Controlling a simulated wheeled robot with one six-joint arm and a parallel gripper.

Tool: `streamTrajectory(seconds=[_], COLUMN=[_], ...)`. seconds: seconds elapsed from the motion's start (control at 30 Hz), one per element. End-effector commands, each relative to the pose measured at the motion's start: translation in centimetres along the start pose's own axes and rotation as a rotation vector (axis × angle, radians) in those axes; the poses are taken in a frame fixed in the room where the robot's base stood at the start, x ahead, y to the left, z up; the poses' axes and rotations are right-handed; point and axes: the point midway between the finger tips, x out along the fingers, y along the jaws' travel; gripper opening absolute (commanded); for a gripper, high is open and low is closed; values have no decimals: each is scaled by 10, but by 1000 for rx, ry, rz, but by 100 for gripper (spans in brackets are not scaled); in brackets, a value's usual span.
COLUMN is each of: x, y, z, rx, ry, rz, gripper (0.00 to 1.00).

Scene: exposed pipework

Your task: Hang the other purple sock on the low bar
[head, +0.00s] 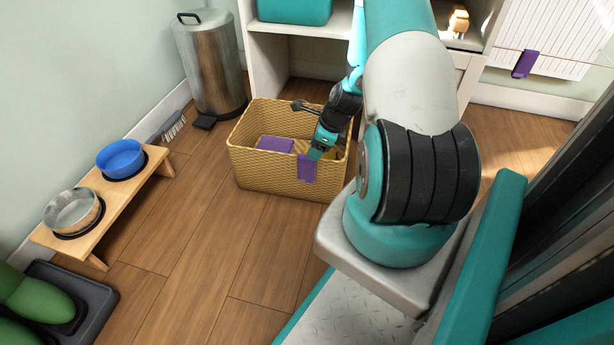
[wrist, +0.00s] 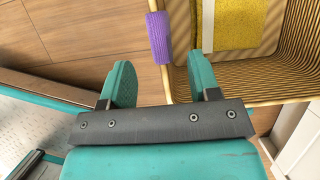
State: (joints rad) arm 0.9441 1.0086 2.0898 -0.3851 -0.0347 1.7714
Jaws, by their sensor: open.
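A purple sock (head: 307,168) is draped over the front rim of a wicker basket (head: 265,175). It also shows in the wrist view (wrist: 161,37), on the basket's rim. My gripper (head: 317,153) is at that rim, close to the sock. In the wrist view my gripper (wrist: 161,78) is open, with the sock lined up with the gap between its fingers and nothing gripped. Another purple sock (head: 525,64) hangs at the right from a thin bar (head: 578,61) in front of a white radiator. A flat purple piece (head: 275,144) lies inside the basket.
A yellow cloth (wrist: 235,25) lies in the basket. A white shelf unit (head: 270,62) stands behind it. A steel bin (head: 210,62) and a wooden stand (head: 105,200) with a blue bowl (head: 121,157) are at the left. Wood floor before the basket is clear.

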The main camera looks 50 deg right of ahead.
Motion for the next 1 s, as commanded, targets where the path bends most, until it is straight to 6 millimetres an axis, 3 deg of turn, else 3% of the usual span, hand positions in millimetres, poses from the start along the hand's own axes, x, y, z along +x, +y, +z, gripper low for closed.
streamTrajectory(seconds=[0.03,0.27,0.6,0.9,1.0], x=[9,18,62,63,63], y=[0,0,1,0,0], z=[-1,0,0,2,2], rx=[-2,-2,-2,-2,-2], ry=[0,0,0,0,0], rz=[0,-1,0,0,0], gripper=[56,56,56,56,33])
